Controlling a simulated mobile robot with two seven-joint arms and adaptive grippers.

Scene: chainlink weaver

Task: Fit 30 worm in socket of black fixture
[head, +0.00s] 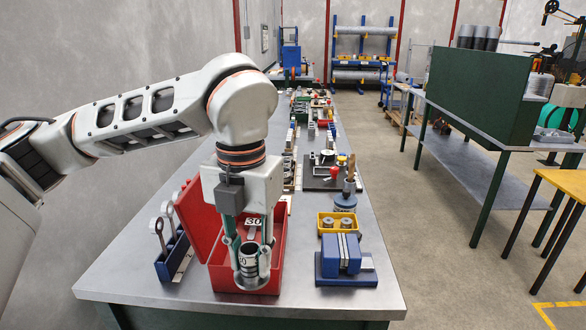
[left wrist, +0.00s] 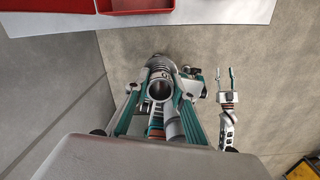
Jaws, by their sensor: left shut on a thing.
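My left gripper (head: 250,268) points down over the front of the open red box and is shut on a grey ribbed cylinder, the 30 worm (head: 249,258). The worm is upright, with a white label only partly readable. In the left wrist view, its round hollow end (left wrist: 160,88) shows between the teal fingers (left wrist: 158,100). A dark-based fixture (head: 322,183) with metal parts and a red knob stands farther back on the bench; its socket cannot be made out. My right gripper (left wrist: 225,80) shows in the left wrist view, fingers apart and empty.
The red box (head: 215,275) has its lid raised at the left and a "30" tag inside. A blue rack (head: 175,255) with ring-ended tools stands left. A blue vise (head: 345,262) and yellow bin (head: 337,222) stand right. The bench's front right corner (head: 370,300) is bare.

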